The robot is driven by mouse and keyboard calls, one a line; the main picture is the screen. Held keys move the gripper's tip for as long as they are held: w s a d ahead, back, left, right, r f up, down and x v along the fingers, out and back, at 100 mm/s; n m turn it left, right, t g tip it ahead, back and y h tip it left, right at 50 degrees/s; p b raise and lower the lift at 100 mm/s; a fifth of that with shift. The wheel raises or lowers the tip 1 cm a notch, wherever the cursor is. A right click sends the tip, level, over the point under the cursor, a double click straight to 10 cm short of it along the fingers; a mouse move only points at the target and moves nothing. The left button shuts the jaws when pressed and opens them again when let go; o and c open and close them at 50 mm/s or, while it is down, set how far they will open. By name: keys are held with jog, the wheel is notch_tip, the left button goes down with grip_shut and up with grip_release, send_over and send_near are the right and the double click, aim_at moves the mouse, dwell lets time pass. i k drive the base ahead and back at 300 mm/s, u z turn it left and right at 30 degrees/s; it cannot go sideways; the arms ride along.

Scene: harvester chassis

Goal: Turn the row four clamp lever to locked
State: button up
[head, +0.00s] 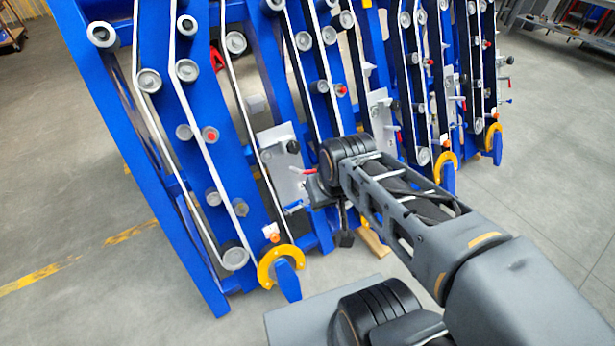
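The blue harvester chassis (208,265) stands across the view with several slanted rows. On its nearer grey plate (287,180) are a red-tipped lever (309,171), a blue-tipped lever (293,208) and a black knob (293,146). Similar red-tipped levers show farther right, one near the middle plate (379,118) and one at the far right (503,78). I cannot tell which lever is row four's, nor its setting. My arm reaches from the lower right to the nearer plate. My gripper (325,190) is mostly hidden behind my dark wrist joint, close to the red-tipped lever; its fingers and any contact are unclear.
Yellow ring guards with blue tabs stick out at the row ends, at the left (281,262), centre right (447,168) and far right (493,138). White belts run over grey rollers. The grey floor (90,180) is open at the left and right. A bench (565,28) stands behind.

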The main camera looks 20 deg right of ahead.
aim_at(301, 172)
jog(key=z, duration=0.05)
jog(key=k, duration=1.15)
jog(key=z, duration=0.65)
jog(key=i, duration=1.5)
jog(key=u, duration=0.75)
